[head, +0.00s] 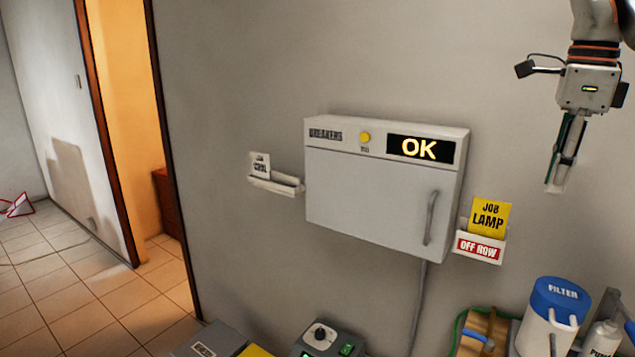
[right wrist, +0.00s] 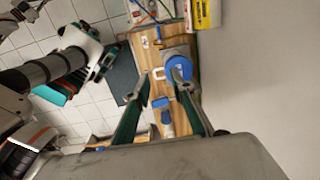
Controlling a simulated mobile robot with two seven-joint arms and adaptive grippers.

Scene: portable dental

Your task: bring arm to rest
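My right gripper (head: 553,188) hangs at the upper right of the head view, in front of the wall and to the right of the breaker box. It points down and touches nothing there. In the right wrist view its two fingers (right wrist: 161,77) stand apart with nothing between them, so it is open and empty. My left arm is outside the head view. What looks like my left gripper (right wrist: 103,60) shows at the left of the right wrist view, above the tiled floor; its fingers are too small to read.
A grey breaker box (head: 375,195) with a lit OK display (head: 419,148) is on the wall, its door shut. A yellow JOB LAMP card (head: 489,216) stands in a holder marked OFF NOW (head: 479,248). Below right are a blue-lidded FILTER container (head: 548,320) and a bottle (head: 602,338).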

